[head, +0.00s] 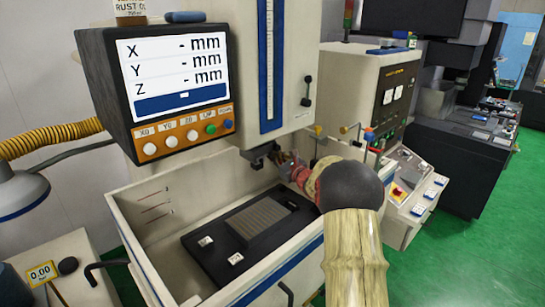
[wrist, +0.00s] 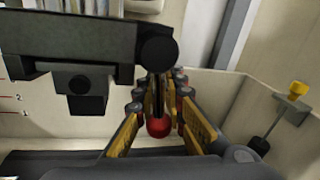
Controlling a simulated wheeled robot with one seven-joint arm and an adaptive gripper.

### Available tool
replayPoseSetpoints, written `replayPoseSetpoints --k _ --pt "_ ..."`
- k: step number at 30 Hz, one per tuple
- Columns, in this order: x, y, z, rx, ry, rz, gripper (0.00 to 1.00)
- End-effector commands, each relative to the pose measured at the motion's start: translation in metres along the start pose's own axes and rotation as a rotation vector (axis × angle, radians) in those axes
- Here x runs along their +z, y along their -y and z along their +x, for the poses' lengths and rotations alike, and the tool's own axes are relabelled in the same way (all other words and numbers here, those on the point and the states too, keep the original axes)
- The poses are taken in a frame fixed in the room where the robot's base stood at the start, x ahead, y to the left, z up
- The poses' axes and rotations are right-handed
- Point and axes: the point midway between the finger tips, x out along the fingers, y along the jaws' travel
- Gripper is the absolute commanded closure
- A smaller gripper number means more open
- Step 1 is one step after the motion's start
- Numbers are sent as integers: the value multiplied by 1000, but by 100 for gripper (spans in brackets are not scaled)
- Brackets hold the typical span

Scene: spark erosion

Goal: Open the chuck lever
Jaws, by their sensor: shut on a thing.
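The chuck (wrist: 85,50) is a dark block across the upper left of the wrist view, with a round black end at its right. In the head view the chuck (head: 262,155) hangs under the machine head, above the tank. The chuck lever (wrist: 159,126) shows a red ball knob and a thin dark shaft running away from it toward the round end. My gripper (wrist: 158,90), with yellow and grey fingers, is shut on the lever, one finger on each side. In the head view my gripper (head: 287,167) is beside the chuck, and my arm partly hides it.
The open tank (head: 150,215) surrounds the work area, and its walls are close to my arm. A black plate (head: 215,250) with a ribbed block lies on its floor below. A yellow-knobbed fitting (wrist: 297,95) is on the tank wall at right. The display console (head: 160,85) stands at upper left.

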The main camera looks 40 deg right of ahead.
Motion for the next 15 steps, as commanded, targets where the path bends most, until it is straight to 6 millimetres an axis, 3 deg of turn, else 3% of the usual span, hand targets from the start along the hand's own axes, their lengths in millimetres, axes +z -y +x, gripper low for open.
replayPoseSetpoints --k 15 --pt "-4 3 0 -4 11 -64 100"
